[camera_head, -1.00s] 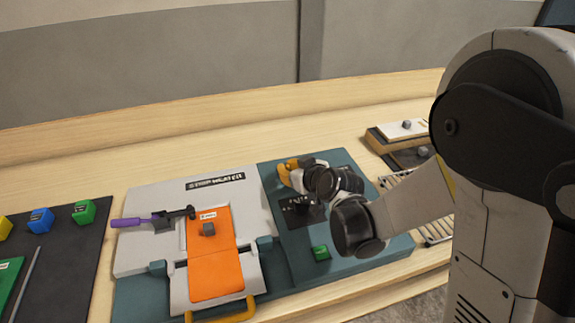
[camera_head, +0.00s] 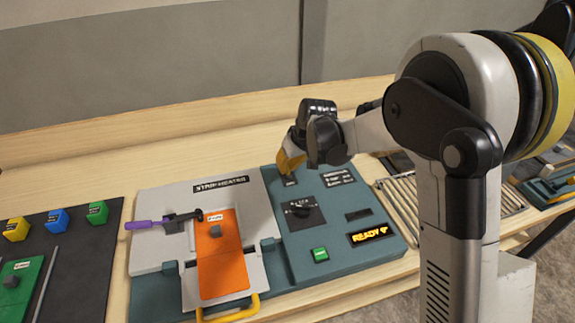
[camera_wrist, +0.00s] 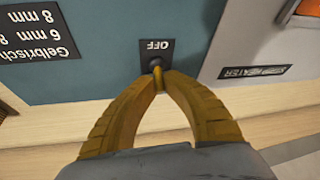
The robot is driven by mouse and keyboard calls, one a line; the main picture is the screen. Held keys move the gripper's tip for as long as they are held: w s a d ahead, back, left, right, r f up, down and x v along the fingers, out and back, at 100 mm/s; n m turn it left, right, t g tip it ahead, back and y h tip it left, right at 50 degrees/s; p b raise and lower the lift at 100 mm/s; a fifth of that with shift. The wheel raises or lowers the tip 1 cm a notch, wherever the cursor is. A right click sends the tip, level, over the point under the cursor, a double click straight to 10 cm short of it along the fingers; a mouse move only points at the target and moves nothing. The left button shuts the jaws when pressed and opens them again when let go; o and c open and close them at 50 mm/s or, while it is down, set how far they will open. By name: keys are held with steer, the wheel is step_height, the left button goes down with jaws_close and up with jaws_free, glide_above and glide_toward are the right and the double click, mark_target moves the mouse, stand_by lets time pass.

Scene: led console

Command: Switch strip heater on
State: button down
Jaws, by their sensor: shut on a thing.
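The strip heater is a teal and light-grey console (camera_head: 275,278) with an orange plate (camera_head: 222,272) on its left part. A "STRIP HEATER" label (camera_head: 220,185) sits at its back; it also shows in the wrist view (camera_wrist: 255,72). My gripper (camera_head: 287,170) is at the back of the teal panel. In the wrist view my yellow fingers (camera_wrist: 159,76) are shut on the small dark switch lever (camera_wrist: 154,64). The switch plate (camera_wrist: 155,47) reads "OFF", upside down there. My fingers hide the lower part of the switch.
A dial (camera_head: 300,211), a green button (camera_head: 320,254) and a lit display (camera_head: 370,235) reading "READY" are on the teal panel. A purple-handled tool (camera_head: 160,222) lies at the left. A slatted rack (camera_head: 408,205) stands at the right. Coloured blocks (camera_head: 57,220) sit far left.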

stand_by(0.4)
steer(key=c, duration=1.5)
jaws_free()
steer(key=v, duration=1.2)
steer(key=shift+w+a+r, duration=0.1)
steer(key=shift+w, duration=0.2)
steer(key=s+d+r+m+t+h+b, duration=0.1)
steer(key=s+d+r+m, duration=0.3)
steer(key=s+d, duration=0.6)
steer(key=s+d+f+t, duration=0.1)
steer(key=s+d, duration=0.1)
steer(key=s, duration=0.3)
steer(key=s+d+f+m+t+h+b, duration=0.1)
steer(key=s+d, duration=0.1)
steer(key=s, duration=0.4)
steer(key=s+d+f+h, duration=0.1)
steer(key=s+d, duration=0.1)
steer(key=s, duration=0.3)
steer(key=shift+s+f+m+t+b, duration=0.3)
steer(key=shift+s+m+t+b, duration=0.1)
